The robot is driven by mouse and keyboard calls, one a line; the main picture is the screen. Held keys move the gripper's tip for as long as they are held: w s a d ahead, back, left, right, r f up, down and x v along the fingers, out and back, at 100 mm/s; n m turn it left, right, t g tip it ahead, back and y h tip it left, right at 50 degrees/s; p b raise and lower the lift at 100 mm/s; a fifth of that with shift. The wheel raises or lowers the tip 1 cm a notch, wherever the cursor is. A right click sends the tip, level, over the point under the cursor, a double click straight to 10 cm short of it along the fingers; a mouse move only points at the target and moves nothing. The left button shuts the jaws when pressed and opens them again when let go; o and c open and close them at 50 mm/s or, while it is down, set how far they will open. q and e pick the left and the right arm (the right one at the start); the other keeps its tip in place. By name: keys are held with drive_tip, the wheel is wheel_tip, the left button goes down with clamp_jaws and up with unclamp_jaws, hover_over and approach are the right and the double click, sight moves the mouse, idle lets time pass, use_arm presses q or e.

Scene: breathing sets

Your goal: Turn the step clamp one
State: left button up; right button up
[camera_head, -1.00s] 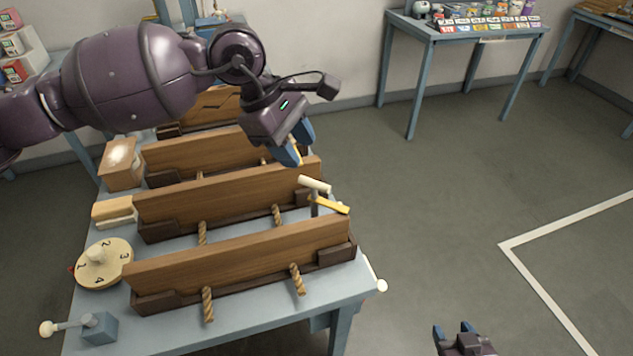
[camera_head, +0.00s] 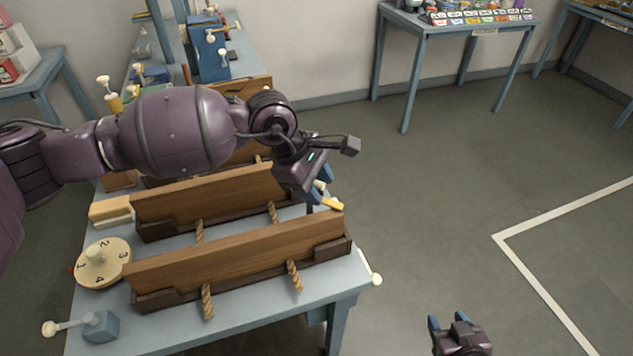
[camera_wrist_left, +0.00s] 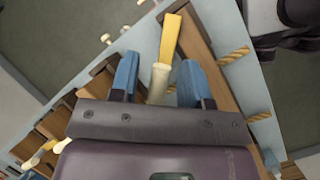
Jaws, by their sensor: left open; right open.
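A clamp with a yellow bar (camera_head: 333,203) and a cream handle stands at the right end of the table, between two wooden boards; I take it as the step clamp. In the left wrist view its yellow bar (camera_wrist_left: 171,38) and cream handle (camera_wrist_left: 158,83) lie between my blue fingers. My left gripper (camera_head: 320,184) is open around the cream handle, with a finger on each side; I cannot tell whether they touch it. In the head view the gripper hides most of the handle. My right gripper (camera_head: 448,320) is open and empty over the floor at the lower right.
Long wooden boards (camera_head: 240,250) with rope pegs stand across the blue table (camera_head: 250,312). A round dial numbered 1 to 4 (camera_head: 103,262) and a small blue block with a lever (camera_head: 100,327) sit at the left.

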use_arm(q)
drive_tip(key=shift+c, duration=0.4)
clamp_jaws()
use_arm(e)
drive_tip(key=shift+s+d+f, duration=0.15)
drive_tip(key=shift+s+f, duration=0.15)
drive_tip(key=shift+s, duration=0.15)
drive_tip(key=shift+f, duration=0.1)
